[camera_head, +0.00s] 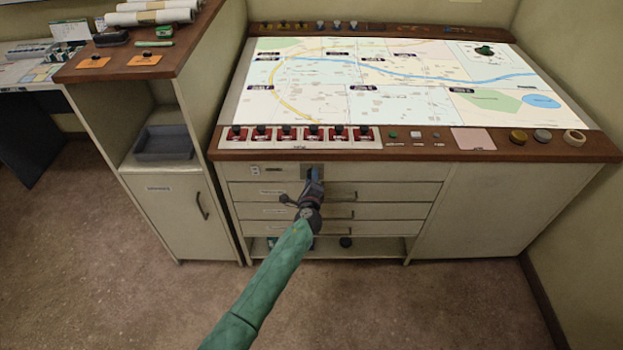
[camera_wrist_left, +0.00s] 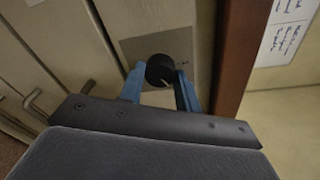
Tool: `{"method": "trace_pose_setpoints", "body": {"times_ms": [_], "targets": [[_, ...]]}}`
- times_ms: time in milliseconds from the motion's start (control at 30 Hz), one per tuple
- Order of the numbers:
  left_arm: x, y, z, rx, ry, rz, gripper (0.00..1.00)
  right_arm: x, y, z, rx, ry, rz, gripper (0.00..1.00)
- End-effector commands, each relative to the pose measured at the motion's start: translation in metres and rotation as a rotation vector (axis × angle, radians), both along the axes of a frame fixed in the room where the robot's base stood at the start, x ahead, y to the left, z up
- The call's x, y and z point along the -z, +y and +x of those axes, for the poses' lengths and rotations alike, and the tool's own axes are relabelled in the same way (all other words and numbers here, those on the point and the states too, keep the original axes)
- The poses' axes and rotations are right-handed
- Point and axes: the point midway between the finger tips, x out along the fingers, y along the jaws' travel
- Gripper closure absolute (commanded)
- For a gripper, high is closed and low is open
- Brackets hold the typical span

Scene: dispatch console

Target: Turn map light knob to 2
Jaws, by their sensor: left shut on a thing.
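The map light knob (camera_wrist_left: 160,70) is a round black knob with a pale pointer line, set on a grey metal plate (camera_wrist_left: 130,46) in the left wrist view. The plate also shows in the head view (camera_head: 305,171) on the console front, just under the wooden edge. My left gripper (camera_wrist_left: 160,80) has its blue fingers on both sides of the knob and is shut on it. In the head view my left gripper (camera_head: 314,174) reaches the plate and hides the knob. The scale marks are too small to read. My right gripper is not in view.
The map table (camera_head: 400,90) has a wooden front rim (camera_head: 400,150) above the plate. Red switches (camera_head: 287,134) line its left front. Drawers with handles (camera_head: 335,213) lie below the plate. A grey tray (camera_head: 163,143) sits in the left cabinet. The floor in front is clear.

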Motion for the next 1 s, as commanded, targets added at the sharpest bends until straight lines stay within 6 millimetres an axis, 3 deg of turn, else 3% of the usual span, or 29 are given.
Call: {"method": "trace_pose_setpoints", "body": {"times_ms": [500,533,633,1000], "targets": [[0.0018,-0.0002,-0.0009,0.0,0.003,0.019,0.9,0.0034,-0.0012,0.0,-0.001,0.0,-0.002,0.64],[0.0019,-0.0001,-0.0009,0.0,0.003,0.019,0.63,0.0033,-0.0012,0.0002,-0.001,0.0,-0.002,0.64],[0.0016,-0.0002,-0.0008,0.0,0.002,0.019,0.45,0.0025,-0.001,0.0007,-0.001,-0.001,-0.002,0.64],[0.001,0.0002,-0.0052,0.0,0.0,0.018,0.45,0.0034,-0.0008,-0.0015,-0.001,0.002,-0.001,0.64]]}}
